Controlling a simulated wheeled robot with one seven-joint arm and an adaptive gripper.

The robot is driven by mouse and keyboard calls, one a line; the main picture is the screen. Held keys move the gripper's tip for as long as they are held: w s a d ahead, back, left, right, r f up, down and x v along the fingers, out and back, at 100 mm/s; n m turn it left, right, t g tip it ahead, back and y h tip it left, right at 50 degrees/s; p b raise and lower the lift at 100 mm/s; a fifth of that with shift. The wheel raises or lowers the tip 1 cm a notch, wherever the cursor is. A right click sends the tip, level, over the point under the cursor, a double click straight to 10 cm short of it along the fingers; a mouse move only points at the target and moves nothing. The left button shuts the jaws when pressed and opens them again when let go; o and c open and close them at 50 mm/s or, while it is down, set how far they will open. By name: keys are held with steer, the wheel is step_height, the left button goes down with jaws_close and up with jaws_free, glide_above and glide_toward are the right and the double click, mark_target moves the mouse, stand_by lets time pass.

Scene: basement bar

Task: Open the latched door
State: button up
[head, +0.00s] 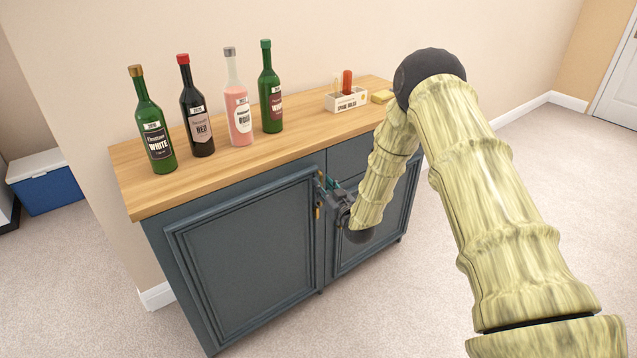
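A blue-grey cabinet has a large panelled door (245,265) on its left side. A small brass-coloured fitting (317,212) shows at this door's right edge, near the top. I cannot tell whether it is the latch or a handle, or whether the door stands slightly ajar. My gripper (325,184) is at the upper right edge of this door, right by the fitting. Its fingers are small and partly hidden, so I cannot tell whether they are open, shut or touching the door.
Several wine bottles (201,118) stand on the wooden countertop (225,167). A white box (346,100) stands behind them to the right. My arm covers part of the cabinet's right side. A blue cooler (48,188) sits far left. Carpet in front is clear.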

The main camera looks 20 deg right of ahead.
steer(key=shift+w+a, duration=0.2)
steer(key=shift+w, duration=0.95)
jaws_close()
